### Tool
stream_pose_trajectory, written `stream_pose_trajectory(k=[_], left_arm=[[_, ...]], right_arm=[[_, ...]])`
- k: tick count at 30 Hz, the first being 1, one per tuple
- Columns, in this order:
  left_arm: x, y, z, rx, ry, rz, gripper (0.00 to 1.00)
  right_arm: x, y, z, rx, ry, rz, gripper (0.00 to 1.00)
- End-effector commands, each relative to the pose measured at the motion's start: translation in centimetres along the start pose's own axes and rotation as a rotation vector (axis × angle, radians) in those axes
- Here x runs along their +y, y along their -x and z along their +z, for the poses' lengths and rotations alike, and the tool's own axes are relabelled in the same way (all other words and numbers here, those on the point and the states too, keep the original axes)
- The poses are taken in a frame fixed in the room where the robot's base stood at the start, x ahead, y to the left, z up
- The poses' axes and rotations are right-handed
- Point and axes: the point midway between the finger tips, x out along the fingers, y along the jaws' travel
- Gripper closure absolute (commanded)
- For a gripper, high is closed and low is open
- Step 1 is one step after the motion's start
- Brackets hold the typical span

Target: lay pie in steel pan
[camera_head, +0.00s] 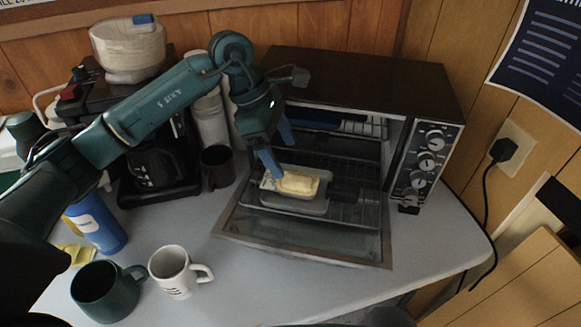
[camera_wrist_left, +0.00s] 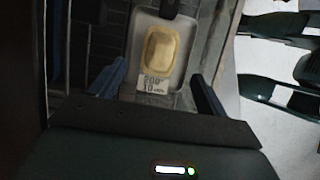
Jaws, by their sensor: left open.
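The pie (camera_head: 298,183) is a pale yellow oblong with a printed card (camera_wrist_left: 152,84) at one end. It appears to lie in the steel pan (camera_head: 293,203), a shallow grey tray with a dark handle (camera_head: 346,190), on the toaster oven's rack. My left gripper (camera_head: 280,157) is open, with blue fingers just above and behind the pie's left end. In the left wrist view the pie (camera_wrist_left: 160,52) sits inside the pan's rim (camera_wrist_left: 187,68), beyond and between the open fingers (camera_wrist_left: 158,75). No contact between fingers and pie is visible. My right gripper is not in view.
The toaster oven (camera_head: 370,80) stands open, its glass door (camera_head: 310,240) folded down over the counter. A dark mug (camera_head: 217,167) and coffee maker stand left of it. A green mug (camera_head: 105,292), white mug (camera_head: 177,270) and blue bottle (camera_head: 97,224) are nearer. The front-right counter is clear.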

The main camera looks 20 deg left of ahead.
Motion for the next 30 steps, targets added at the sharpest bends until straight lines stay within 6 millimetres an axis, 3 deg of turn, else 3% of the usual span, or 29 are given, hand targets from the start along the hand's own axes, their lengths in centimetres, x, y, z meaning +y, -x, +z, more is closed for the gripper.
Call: stream_pose_trajectory(k=[3,9,30], left_arm=[[0.1,2.3,0.0,0.001,0.000,0.004,0.24],[0.0,4.5,0.0,0.001,0.001,0.001,0.24],[0.0,4.8,0.0,0.000,0.000,-0.001,0.24]], right_arm=[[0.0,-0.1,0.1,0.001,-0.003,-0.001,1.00],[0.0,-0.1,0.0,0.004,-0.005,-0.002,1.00],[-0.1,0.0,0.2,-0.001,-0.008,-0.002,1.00]])
